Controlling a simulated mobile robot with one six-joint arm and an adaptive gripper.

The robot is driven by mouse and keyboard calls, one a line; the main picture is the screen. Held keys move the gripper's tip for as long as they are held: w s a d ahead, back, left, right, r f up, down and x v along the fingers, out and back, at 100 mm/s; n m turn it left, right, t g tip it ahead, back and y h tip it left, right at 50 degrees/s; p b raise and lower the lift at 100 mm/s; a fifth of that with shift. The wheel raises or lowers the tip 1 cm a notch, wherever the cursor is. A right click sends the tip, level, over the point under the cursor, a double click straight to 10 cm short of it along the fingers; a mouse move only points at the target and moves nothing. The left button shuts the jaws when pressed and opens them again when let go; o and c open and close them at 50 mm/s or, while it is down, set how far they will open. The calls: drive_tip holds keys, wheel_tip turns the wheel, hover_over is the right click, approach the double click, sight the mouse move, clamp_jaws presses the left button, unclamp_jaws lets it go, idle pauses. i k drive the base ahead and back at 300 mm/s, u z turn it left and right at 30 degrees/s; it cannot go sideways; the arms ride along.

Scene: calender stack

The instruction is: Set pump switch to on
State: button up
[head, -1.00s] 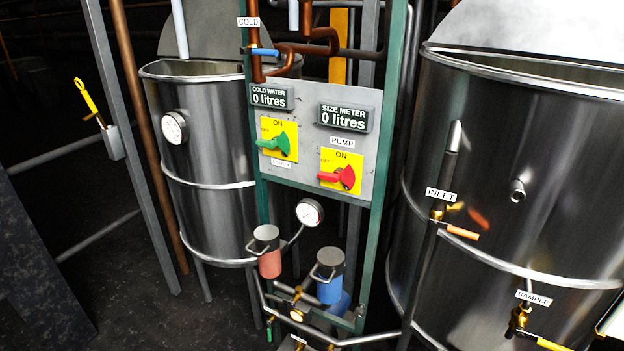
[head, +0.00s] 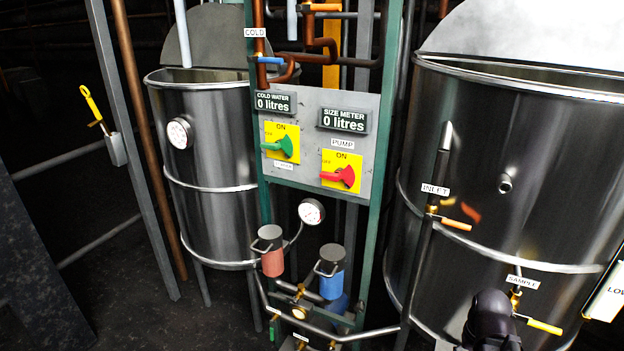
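The pump switch is a red rotary handle (head: 339,176) on a yellow plate (head: 344,160) under the PUMP label (head: 343,143). It sits on the lower right of the grey control panel (head: 308,183). Its handle lies nearly level and points left toward the OFF mark, not up at ON. The size meter display (head: 343,119) above it reads 0 litres. A dark part of my own arm shows at the bottom right, in front of the right tank and well apart from the switch. My gripper's fingers are not in view.
A green switch (head: 279,146) stands left of the pump switch, its handle also pointing left. Steel tanks stand left (head: 215,130) and right (head: 560,150). The inlet valve (head: 455,224) and sample valve (head: 540,325) jut out at the right. Red (head: 272,262) and blue (head: 331,280) canisters sit below the panel.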

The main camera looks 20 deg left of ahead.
sight(348, 174)
drive_tip(key=u, duration=0.9)
drive_tip(key=k, duration=0.95)
drive_tip(key=z, duration=0.05)
drive_tip(key=i, duration=0.9)
